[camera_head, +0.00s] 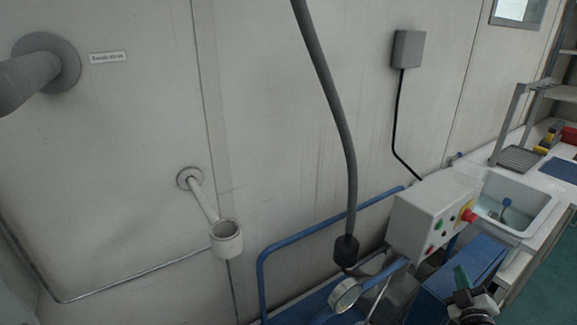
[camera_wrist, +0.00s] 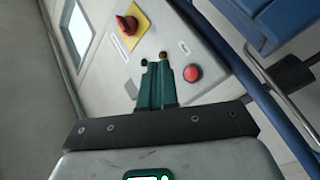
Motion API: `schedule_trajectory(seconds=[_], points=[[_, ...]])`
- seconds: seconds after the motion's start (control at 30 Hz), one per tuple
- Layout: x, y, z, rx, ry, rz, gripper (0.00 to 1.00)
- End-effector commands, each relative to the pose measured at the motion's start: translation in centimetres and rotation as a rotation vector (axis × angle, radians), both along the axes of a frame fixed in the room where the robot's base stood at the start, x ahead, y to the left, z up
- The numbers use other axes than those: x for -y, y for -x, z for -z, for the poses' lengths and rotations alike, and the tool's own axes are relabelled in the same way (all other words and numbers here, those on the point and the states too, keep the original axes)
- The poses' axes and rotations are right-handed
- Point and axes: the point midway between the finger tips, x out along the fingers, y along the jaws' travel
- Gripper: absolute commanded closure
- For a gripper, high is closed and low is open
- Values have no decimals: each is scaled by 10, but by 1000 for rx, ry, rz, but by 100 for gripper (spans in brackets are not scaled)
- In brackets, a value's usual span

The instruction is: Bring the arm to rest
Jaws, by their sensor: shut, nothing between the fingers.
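My gripper (camera_wrist: 154,64) shows in the wrist view with its two green fingers side by side, shut, with nothing between them. Its fingers lie in front of a pale control box (camera_wrist: 98,88); whether they touch it I cannot tell. In the head view my gripper (camera_head: 463,279) is at the lower right, partly cut off by the bottom edge, below the control box (camera_head: 420,222). A red knob on a yellow plate (camera_wrist: 128,27) and a red button (camera_wrist: 193,73) are close to the fingertips in the wrist view.
A blue rail (camera_head: 300,237) runs left of the box. A thick grey hose (camera_head: 335,110) hangs down to a black connector (camera_head: 346,250) near a round gauge (camera_head: 344,295). A white sink (camera_head: 515,205) is at the right. A cup on a pipe (camera_head: 226,240) sticks out from the wall.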

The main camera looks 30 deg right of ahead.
Motion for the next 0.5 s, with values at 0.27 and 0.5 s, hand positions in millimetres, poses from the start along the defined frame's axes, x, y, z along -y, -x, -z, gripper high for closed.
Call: schedule_trajectory(seconds=[0.27, 0.5], points=[[-17, -6, 17, -39, -106, -2, 100], [-76, -9, 62, -174, -414, 2, 100]])
